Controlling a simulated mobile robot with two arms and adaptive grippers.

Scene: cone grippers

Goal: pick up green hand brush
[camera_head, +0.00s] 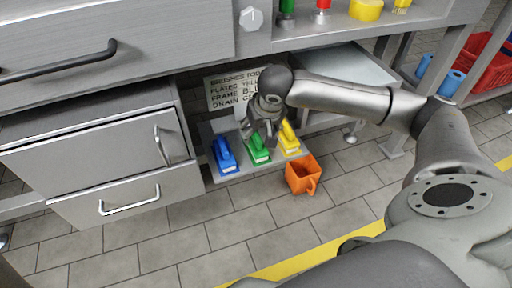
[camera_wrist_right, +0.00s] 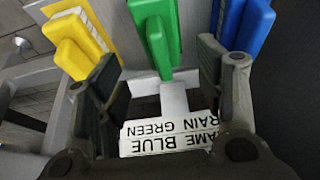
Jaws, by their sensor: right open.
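The green hand brush (camera_head: 258,154) lies on a low grey shelf between a blue brush (camera_head: 225,156) on its left and a yellow brush (camera_head: 289,139) on its right. My right gripper (camera_head: 264,128) is over the back part of the green brush, hiding some of it. In the right wrist view, the green brush (camera_wrist_right: 158,42) lies between the two spread fingers of the right gripper (camera_wrist_right: 160,85), with nothing gripped. The yellow brush (camera_wrist_right: 78,42) and the blue brush (camera_wrist_right: 245,28) flank it there. My left gripper is not in view.
A sign (camera_head: 232,90) stands behind the brushes; its text also shows in the right wrist view (camera_wrist_right: 170,136). An orange jug (camera_head: 303,175) stands on the floor right of the shelf (camera_head: 210,172). Drawers (camera_head: 125,190) are at the left, and a counter edge (camera_head: 330,38) is above.

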